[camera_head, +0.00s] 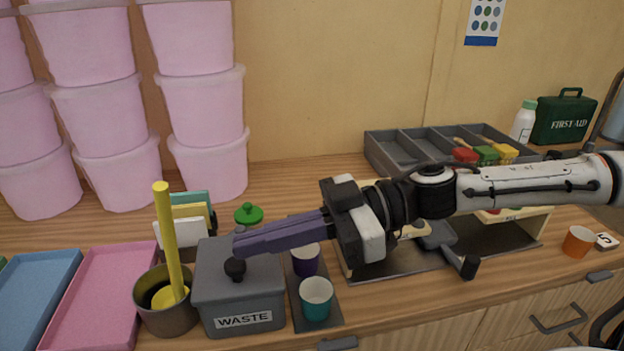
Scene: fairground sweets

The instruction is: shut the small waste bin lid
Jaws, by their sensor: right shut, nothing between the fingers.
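The small grey waste bin (212,318) stands near the counter's front edge, with a "WASTE" label on its front. Its grey lid (214,277) lies over the top and looks down, with no clear gap at the front. A black knob (235,269) stands on the lid. My right gripper (240,244) reaches in from the right with its purple fingers shut and empty. Its fingertips are over the lid, just behind the knob, and hide part of the lid's back right. I cannot tell whether they touch it. My left gripper is not in view.
A metal pot (166,317) with a yellow stick stands close left of the bin. Purple (306,262) and teal (316,299) cups stand on a dark mat close right. Pink (100,300) and blue trays lie further left; stacked pink tubs (206,110) stand behind.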

